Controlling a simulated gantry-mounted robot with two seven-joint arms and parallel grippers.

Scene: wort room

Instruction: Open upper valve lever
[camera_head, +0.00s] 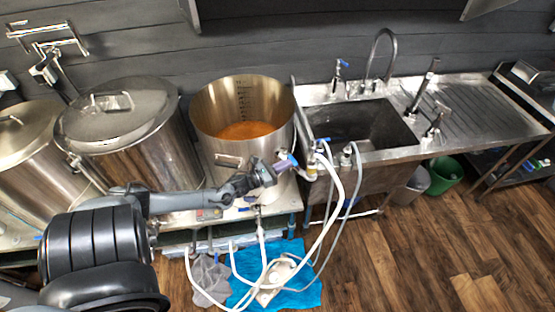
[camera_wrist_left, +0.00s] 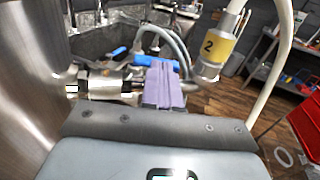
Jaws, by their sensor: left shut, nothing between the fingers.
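The upper valve with a blue lever (camera_head: 292,159) is on the right side of the open steel kettle (camera_head: 235,112). My left gripper (camera_head: 277,168) is shut with nothing between its fingers, right beside this lever. In the left wrist view, the purple fingertips (camera_wrist_left: 165,86) are together just in front of the blue lever (camera_wrist_left: 155,62), overlapping it. I cannot tell whether they touch it. The steel valve body (camera_wrist_left: 103,82) runs from the kettle wall to the left of the fingers. My right gripper is in neither view.
White hoses (camera_head: 335,195) hang beside the valve, one with a yellow tag "2" (camera_wrist_left: 212,48). A steel sink (camera_head: 360,125) stands to the right. Lidded kettles (camera_head: 120,110) stand to the left. A blue cloth (camera_head: 300,290) lies on the floor below.

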